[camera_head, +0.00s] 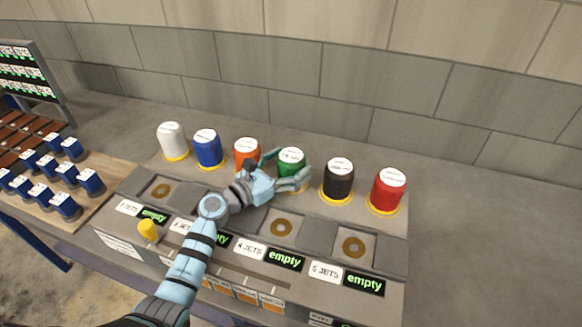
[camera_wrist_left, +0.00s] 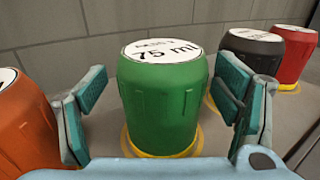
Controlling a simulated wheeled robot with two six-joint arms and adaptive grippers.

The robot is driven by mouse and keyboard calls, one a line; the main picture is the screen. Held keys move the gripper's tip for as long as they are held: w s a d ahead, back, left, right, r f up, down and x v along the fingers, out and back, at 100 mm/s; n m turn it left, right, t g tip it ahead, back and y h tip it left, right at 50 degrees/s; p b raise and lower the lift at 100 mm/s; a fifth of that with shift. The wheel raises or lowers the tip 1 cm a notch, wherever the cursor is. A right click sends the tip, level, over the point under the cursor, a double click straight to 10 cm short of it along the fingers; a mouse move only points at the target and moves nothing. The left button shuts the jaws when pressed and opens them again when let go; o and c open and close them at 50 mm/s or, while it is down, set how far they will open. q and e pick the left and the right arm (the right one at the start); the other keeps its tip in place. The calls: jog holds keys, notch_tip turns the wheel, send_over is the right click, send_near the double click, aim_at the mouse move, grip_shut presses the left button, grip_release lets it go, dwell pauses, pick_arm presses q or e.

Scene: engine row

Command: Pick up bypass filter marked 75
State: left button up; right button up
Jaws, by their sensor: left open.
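The bypass filter marked 75 is a green canister (camera_head: 291,161) with a white top label, standing upright on a yellow ring in the back row. In the left wrist view the green canister (camera_wrist_left: 165,105) fills the middle and its label reads "75 ml". My left gripper (camera_head: 284,172) is open at the green canister. In the wrist view one finger of the left gripper (camera_wrist_left: 163,110) is on each side of it, with a gap at the left and a smaller gap at the right. My right gripper is not in view.
An orange canister (camera_head: 246,152) stands close on the left and a black one (camera_head: 338,181) on the right. White (camera_head: 172,141), blue (camera_head: 207,149) and red (camera_head: 387,190) canisters share the row. A grey console (camera_head: 330,215) with "empty" displays lies in front. Blue-sided blocks (camera_head: 64,206) stand at left.

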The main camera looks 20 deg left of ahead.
pick_arm(q)
jog(key=shift+w+d, duration=0.2)
jog(key=shift+d, duration=0.05)
jog(key=c, duration=1.7)
jog(key=shift+o, duration=0.2)
jog(key=shift+r, duration=0.1)
